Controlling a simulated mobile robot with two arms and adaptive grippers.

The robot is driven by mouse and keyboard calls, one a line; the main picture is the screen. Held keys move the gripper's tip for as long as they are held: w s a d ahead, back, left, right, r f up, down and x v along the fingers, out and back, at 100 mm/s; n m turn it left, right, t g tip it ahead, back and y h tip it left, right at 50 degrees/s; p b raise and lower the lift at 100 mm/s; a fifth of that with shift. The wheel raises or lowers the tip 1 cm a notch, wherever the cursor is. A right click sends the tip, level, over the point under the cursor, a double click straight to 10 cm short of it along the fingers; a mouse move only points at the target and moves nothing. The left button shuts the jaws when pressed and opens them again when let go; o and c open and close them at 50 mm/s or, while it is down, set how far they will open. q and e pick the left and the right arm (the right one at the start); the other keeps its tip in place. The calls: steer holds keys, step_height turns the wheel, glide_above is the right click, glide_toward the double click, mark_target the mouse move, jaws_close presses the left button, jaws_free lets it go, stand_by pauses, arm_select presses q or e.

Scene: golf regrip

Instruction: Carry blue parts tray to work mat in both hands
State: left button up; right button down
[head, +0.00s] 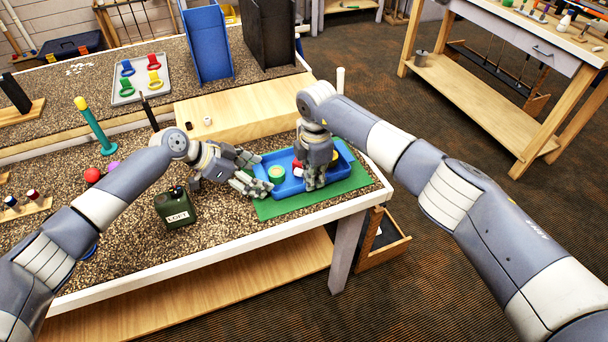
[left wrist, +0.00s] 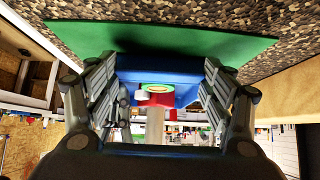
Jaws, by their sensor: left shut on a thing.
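The blue parts tray (head: 345,158) is over the green work mat (head: 272,210), on the right end of the bench. I cannot tell whether it touches the mat. It holds a green-rimmed round part (head: 277,173) and a red part (head: 297,165). My left gripper (head: 264,187) is shut on the tray's left end. The left wrist view shows the tray (left wrist: 162,76) between its fingers, with the mat (left wrist: 165,42) beyond. My right gripper (head: 314,184) points down at the tray and hides its middle; its grip is unclear.
A dark green can (head: 175,206) stands left of my left gripper. A wooden board (head: 235,108) lies behind the tray. The bench's front edge is close to the mat. A grey tray with coloured rings (head: 140,78) is farther back.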

arm_select(q)
steer(key=o, duration=1.2)
steer(key=shift+d+f, duration=0.1)
steer(key=shift+c, duration=0.2)
arm_select(e)
steer(key=c, duration=1.8)
jaws_free()
steer(key=shift+a+r, duration=0.1)
steer(key=shift+a, duration=0.1)
steer(key=shift+d, duration=0.15)
arm_select(q)
steer(key=shift+r, duration=0.3)
step_height(320, 180, up, 10)
steer(key=shift+f, duration=0.25)
arm_select(e)
step_height(320, 180, up, 12)
